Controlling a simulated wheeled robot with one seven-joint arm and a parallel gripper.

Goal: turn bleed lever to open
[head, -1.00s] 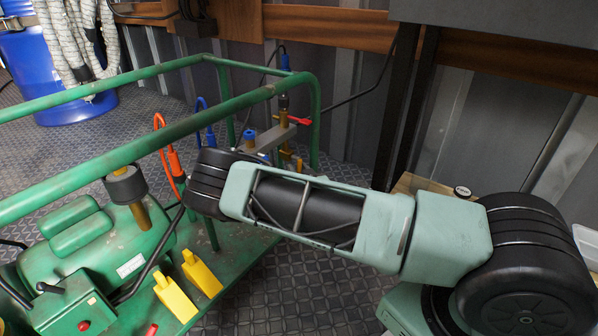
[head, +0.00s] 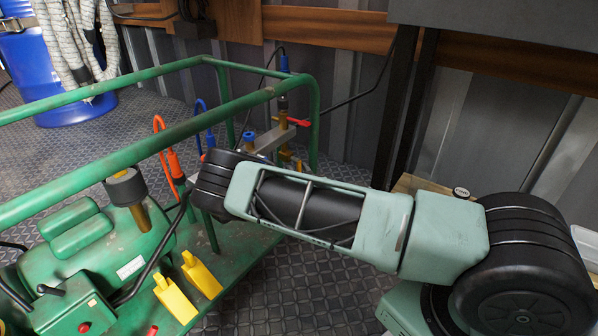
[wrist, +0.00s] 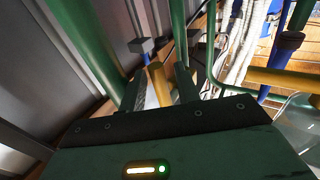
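A red lever handle (head: 298,122) sticks out sideways from an upright brass-coloured valve stem by the green frame's far corner in the head view. I cannot tell for sure whether it is the bleed lever. In the wrist view my gripper (wrist: 160,92) has its two dark fingers apart. A yellow-brass rod (wrist: 158,82) shows between or just beyond them, with space on both sides; I cannot tell its depth. A grey block (wrist: 141,45) with a blue part below it is beside the rod. In the head view my gripper is hidden behind my arm.
Green frame tubes (head: 150,142) run close around the valves, and one tube (wrist: 82,38) passes left of my gripper. An orange hose (head: 172,158) and a blue hose (head: 201,120) hang nearby. Yellow wedges (head: 202,274) stand on the green base. Patterned floor (head: 300,290) is clear below my arm.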

